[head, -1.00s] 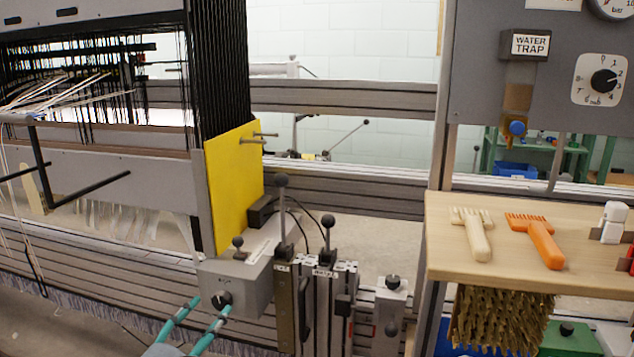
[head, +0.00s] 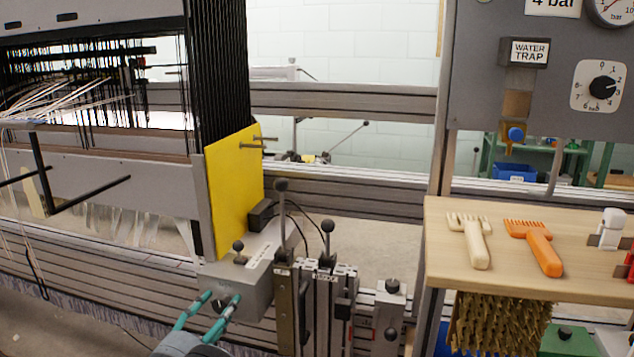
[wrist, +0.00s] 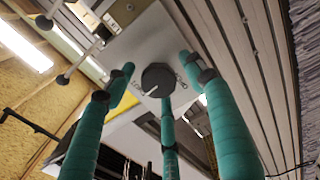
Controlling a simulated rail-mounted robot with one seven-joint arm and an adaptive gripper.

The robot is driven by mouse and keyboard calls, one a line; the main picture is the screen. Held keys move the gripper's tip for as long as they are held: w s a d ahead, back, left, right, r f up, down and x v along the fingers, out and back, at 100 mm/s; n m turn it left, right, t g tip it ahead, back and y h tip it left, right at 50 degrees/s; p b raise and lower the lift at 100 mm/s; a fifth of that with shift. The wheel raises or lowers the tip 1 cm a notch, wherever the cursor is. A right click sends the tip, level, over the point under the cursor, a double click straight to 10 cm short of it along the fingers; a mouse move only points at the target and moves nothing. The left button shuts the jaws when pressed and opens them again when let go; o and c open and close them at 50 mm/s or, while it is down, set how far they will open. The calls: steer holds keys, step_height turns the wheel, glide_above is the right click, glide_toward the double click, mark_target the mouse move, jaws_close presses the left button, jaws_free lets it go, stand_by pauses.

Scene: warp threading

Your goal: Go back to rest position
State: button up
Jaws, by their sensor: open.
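My gripper (head: 216,299) has teal fingers and is at the grey box (head: 248,292) low in the middle of the head view. A black round knob (wrist: 158,80) on the box's face sits between the spread fingertips in the wrist view. The fingers (wrist: 160,82) are open, with visible gaps around the knob. The knob is partly hidden behind a finger in the head view (head: 221,303). The gripper holds nothing.
Upright black-knobbed levers (head: 281,215) stand just right of the box, and a yellow plate (head: 234,190) rises behind it. A wooden shelf (head: 500,275) with combs is at the right. The loom's black rods (head: 90,193) reach out at the left.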

steer(key=n, duration=0.1)
steer(key=n+p, duration=0.1)
steer(key=n, duration=0.2)
steer(key=shift+r+n+p, duration=0.25)
steer(key=shift+n+p, duration=0.15)
steer(key=n, duration=0.4)
steer(key=shift+f+p, duration=0.1)
steer(key=shift+p, duration=0.3)
steer(key=n, duration=0.5)
steer(key=shift+s+f+n, duration=0.1)
steer(key=shift+n, duration=0.2)
steer(key=n, duration=0.4)
steer(key=shift+n+b, duration=0.4)
